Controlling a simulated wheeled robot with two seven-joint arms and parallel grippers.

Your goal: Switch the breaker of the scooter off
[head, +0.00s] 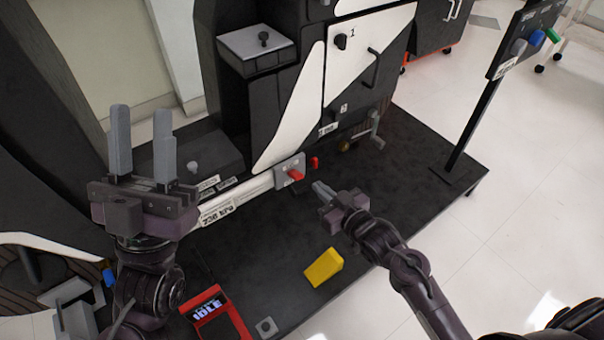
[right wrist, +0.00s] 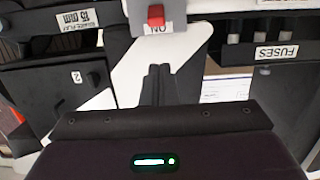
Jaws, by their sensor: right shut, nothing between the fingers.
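The breaker is a red lever (head: 296,175) on a small grey plate (head: 283,177), low on the side of the black and white scooter body (head: 285,120). In the right wrist view the red lever (right wrist: 156,14) shows at the top edge, with an upside-down "ON" label next to it. My left gripper (head: 142,145) is open and empty, raised at the left.
A small red part (head: 314,163) sits just right of the breaker plate. A yellow block (head: 324,267) and a red-framed "IDLE" display (head: 215,313) are on the black platform (head: 420,150). A post with coloured levers (head: 520,45) stands at the right. A "FUSES" label (right wrist: 276,52) is near.

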